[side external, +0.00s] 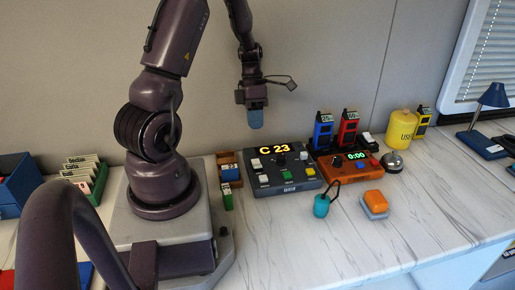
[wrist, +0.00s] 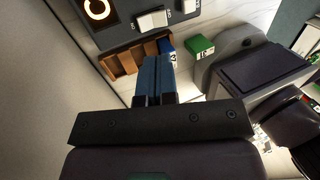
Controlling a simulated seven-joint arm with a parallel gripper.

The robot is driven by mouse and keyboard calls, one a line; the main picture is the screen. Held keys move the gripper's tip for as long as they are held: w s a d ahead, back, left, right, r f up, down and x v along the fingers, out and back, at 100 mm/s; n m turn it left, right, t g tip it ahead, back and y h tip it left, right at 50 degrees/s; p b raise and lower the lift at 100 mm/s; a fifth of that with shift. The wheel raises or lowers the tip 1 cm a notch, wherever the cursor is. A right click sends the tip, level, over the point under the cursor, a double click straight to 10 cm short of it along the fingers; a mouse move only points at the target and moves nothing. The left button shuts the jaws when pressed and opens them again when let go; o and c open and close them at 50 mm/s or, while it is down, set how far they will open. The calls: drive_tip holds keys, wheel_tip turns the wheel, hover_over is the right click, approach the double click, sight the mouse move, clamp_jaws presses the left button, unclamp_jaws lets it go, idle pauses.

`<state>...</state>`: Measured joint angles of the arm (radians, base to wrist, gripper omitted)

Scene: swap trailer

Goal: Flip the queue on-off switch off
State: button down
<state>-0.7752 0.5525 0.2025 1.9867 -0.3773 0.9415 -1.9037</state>
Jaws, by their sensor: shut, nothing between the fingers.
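The queue box (side external: 262,188) is a dark grey console on the counter with a lit display reading "C 23". A white rocker switch (side external: 264,164) sits at its left side, below the display. The wrist view shows a white rocker (wrist: 152,20) with small lettering beside it, likely the same switch. I cannot tell which way it is tipped. My gripper (side external: 256,126) has blue fingers, shut and empty, pointing down above and behind the box's left end. In the wrist view the fingers (wrist: 154,62) are pressed together, apart from the switch.
A wooden ticket tray (side external: 226,160) and a green block (side external: 227,197) lie left of the box. An orange timer (side external: 345,173), a bell (side external: 392,161) and blue and red holders (side external: 348,130) stand to the right.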

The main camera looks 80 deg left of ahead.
sight(259, 165)
drive_tip(key=x, duration=0.9)
drive_tip(key=shift+d+f, duration=0.15)
drive_tip(key=shift+f, duration=0.35)
drive_tip(key=shift+d+f+y, duration=0.15)
drive_tip(key=shift+y, duration=0.15)
